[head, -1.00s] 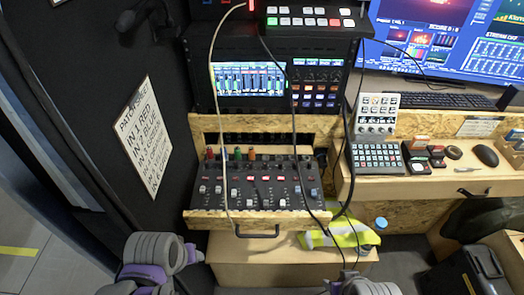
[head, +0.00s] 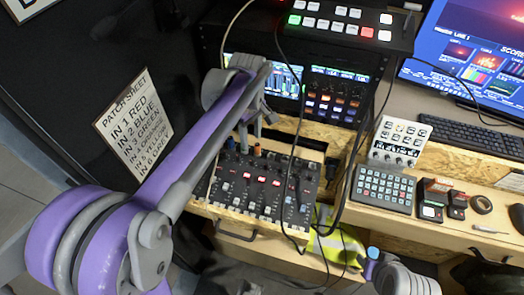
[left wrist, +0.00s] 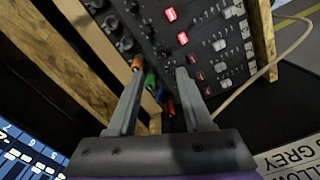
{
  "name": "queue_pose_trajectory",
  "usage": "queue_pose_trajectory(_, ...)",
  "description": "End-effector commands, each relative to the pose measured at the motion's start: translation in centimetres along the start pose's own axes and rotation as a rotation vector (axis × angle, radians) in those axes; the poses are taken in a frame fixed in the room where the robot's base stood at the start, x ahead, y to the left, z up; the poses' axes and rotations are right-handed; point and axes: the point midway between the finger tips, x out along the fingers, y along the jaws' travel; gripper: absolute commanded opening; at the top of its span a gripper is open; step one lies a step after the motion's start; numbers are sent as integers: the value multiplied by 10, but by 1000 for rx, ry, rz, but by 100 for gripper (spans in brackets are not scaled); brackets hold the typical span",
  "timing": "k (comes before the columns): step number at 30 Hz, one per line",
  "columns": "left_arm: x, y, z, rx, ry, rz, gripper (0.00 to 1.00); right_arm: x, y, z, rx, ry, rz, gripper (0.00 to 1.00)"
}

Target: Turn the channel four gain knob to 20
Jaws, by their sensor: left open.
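The black mixer (head: 262,190) sits in a wooden tray with a front handle, with rows of knobs, white and red buttons and faders. In the left wrist view the mixer panel (left wrist: 190,50) fills the upper middle, with dark knobs (left wrist: 125,44) along its left edge. Which knob is channel four's gain, and its setting, I cannot tell. My left gripper (head: 258,130) hangs over the mixer's back edge. In the left wrist view its fingers (left wrist: 160,74) are open, pointing at the back edge, with nothing held between them. My right gripper is outside the view; part of my right arm shows.
Coloured plugs (left wrist: 150,84) stand along the mixer's back edge, close to the fingers. A rack (head: 310,90) with a lit screen rises behind. Black cables (head: 295,150) hang across the mixer's right part. A patch sheet (head: 133,122) is on the left wall. A keypad (head: 383,188) lies right.

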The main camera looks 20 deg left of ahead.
Motion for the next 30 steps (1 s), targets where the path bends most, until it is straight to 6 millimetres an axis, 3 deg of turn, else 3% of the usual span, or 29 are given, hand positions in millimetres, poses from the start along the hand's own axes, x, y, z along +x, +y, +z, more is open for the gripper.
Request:
queue_pose_trajectory(18, 97, 0, 0, 1, 1, 1, 51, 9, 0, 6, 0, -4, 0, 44)
queue_pose_trajectory(30, 106, 0, 0, 2, 1, 1, 51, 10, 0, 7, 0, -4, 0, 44)
